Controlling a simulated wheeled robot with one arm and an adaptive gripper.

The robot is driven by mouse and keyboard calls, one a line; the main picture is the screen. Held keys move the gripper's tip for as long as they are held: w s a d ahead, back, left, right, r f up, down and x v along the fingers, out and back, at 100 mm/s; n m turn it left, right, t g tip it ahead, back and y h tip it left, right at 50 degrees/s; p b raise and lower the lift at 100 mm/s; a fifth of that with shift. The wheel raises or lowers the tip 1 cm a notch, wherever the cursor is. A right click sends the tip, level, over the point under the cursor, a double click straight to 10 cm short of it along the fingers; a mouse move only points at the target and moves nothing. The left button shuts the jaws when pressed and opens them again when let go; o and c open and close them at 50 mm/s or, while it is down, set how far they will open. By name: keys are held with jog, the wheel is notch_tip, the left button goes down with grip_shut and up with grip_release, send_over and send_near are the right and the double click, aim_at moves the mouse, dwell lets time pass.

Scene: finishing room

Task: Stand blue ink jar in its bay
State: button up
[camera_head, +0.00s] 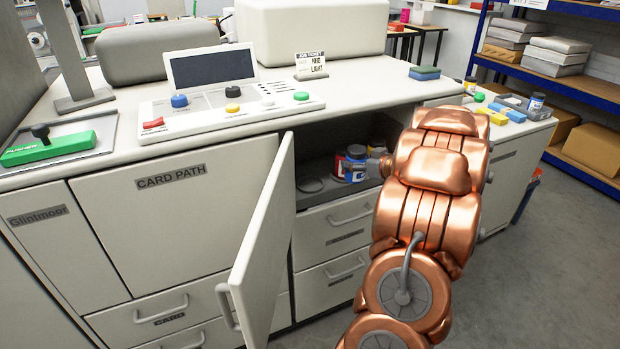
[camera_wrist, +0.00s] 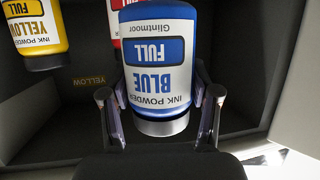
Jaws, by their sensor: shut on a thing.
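In the head view the blue jar (camera_head: 355,164) is inside the open cabinet compartment (camera_head: 312,158), beside a red jar (camera_head: 338,163). The copper arm hides the compartment's right part. In the wrist view a yellow jar (camera_wrist: 35,30) is at upper left, and the red jar (camera_wrist: 122,20) is partly hidden behind the blue one. A "YELLOW" marking (camera_wrist: 88,80) shows; whether the blue jar touches the floor is unclear.
The cabinet door (camera_head: 262,245) stands open left of the compartment, close to the arm's working space. Drawers (camera_head: 335,228) are below. A side bench (camera_head: 515,125) at right holds more jars and blocks.

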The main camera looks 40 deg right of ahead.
jog(key=shift+w+a+f+b, duration=0.2)
jog(key=shift+w+a+f, duration=0.75)
jog(key=shift+w, duration=1.15)
jog(key=shift+w+a+f+b, duration=0.2)
jog(key=shift+w+a+f, duration=0.4)
jog(key=shift+w+a, duration=1.1)
jog(key=shift+w+a+f+b, duration=0.2)
jog(key=shift+w+a+f, duration=0.55)
jog(key=shift+w, duration=1.7)
jog(key=shift+f, duration=0.15)
jog(key=o, duration=1.5)
jog(key=shift+f, duration=0.1)
jog(key=shift+c, duration=0.2)
jog(key=shift+s+r, duration=0.2)
jog(key=shift+r, duration=0.05)
jog(key=v, duration=1.1)
jog(key=shift+s, duration=0.3)
jog(key=shift+r, duration=0.1)
